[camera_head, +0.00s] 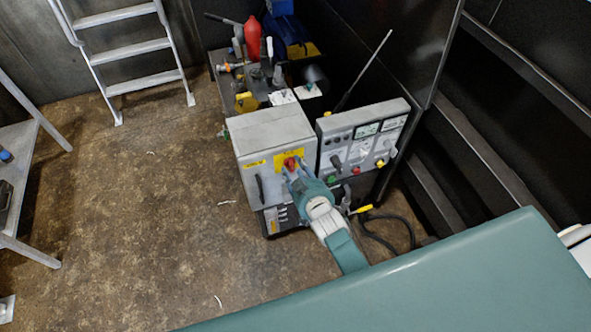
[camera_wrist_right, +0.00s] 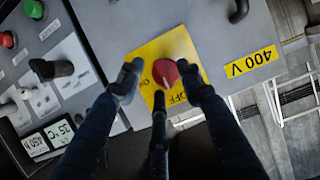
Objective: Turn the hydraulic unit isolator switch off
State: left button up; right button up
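The isolator switch is a red rotary knob (camera_wrist_right: 165,73) on a yellow plate (camera_wrist_right: 150,50) marked ON and OFF, on a grey cabinet front. In the head view the red knob (camera_head: 291,163) sits at the cabinet's upper right face. The right finger is very close to the knob; contact is unclear. A gap shows at the left finger. In the head view my right gripper (camera_head: 294,172) is right in front of the knob. My left gripper is not in view.
A control panel (camera_head: 362,140) with buttons, a lever and displays stands right of the grey cabinet (camera_head: 272,130). A hydraulic unit with a red accumulator (camera_head: 252,38) is behind. A ladder (camera_head: 135,50) stands at upper left. The floor (camera_head: 130,220) at left is mostly clear.

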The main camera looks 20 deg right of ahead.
jog(key=v, duration=1.2)
dwell(0.4)
jog(key=s+f+g, duration=0.2)
jog(key=s+f, duration=0.3)
jog(key=f, duration=0.3)
jog(key=s+f+n+g+b, duration=0.15)
jog(key=s+f, duration=0.25)
jog(key=f, duration=0.5)
jog(key=s+f+g+p, duration=0.1)
jog(key=s+f+g, duration=0.2)
jog(key=s+f, duration=0.35)
jog(key=s+d+f+g, duration=0.2)
jog(key=s+f, duration=0.6)
jog(key=s, duration=0.4)
jog(key=s+d+f+g+b, duration=0.1)
jog(key=s+d+f+g, duration=0.2)
jog(key=s+f, duration=0.6)
jog(key=s+g, duration=0.1)
jog(key=s, duration=0.2)
jog(key=shift+d, duration=0.3)
